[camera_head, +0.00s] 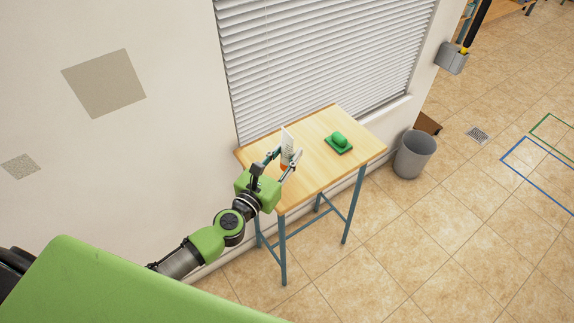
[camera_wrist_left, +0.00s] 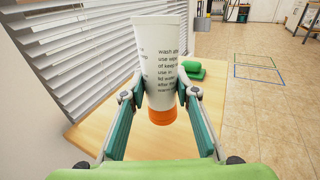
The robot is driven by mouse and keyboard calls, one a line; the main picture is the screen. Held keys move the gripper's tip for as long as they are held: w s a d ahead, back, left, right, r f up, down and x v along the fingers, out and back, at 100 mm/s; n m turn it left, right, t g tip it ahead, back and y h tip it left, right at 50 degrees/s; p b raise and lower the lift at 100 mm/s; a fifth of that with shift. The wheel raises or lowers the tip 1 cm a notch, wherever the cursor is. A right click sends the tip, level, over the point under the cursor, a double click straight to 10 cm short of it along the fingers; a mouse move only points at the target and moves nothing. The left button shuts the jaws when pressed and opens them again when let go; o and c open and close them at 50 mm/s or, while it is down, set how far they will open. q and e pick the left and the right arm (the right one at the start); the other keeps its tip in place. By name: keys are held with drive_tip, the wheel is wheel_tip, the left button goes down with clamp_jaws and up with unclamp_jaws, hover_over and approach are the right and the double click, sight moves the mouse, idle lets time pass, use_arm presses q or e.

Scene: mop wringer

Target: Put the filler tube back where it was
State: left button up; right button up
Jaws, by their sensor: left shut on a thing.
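The filler tube (camera_wrist_left: 161,62) is white with dark print and an orange cap at its lower end. It stands upright, cap down, between the fingers of my left gripper (camera_wrist_left: 160,97), which is shut on it. In the head view the tube (camera_head: 287,146) and my left gripper (camera_head: 280,166) are at the left part of the small wooden table (camera_head: 320,150). I cannot tell whether the cap touches the tabletop. My right gripper is not in view.
A green object on a green base (camera_head: 339,143) sits on the table's right half. Window blinds (camera_head: 320,60) and a wall are behind the table. A grey bin (camera_head: 414,155) stands on the floor to the right. The tabletop's front middle is clear.

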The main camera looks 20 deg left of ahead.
sight(282, 168)
use_arm(q)
drive_tip(key=shift+w+f, duration=0.2)
drive_tip(key=shift+f, duration=0.1)
drive_tip(key=f+b, duration=0.2)
drive_tip(key=f, duration=0.1)
drive_tip(key=shift+w+a+f+b, duration=0.15)
drive_tip(key=shift+w+f+b, duration=0.05)
drive_tip(key=shift+w+b, duration=0.15)
drive_tip(key=shift+f, duration=0.2)
drive_tip(key=shift+f, duration=0.1)
drive_tip(key=o, duration=1.1)
drive_tip(key=shift+c, duration=0.2)
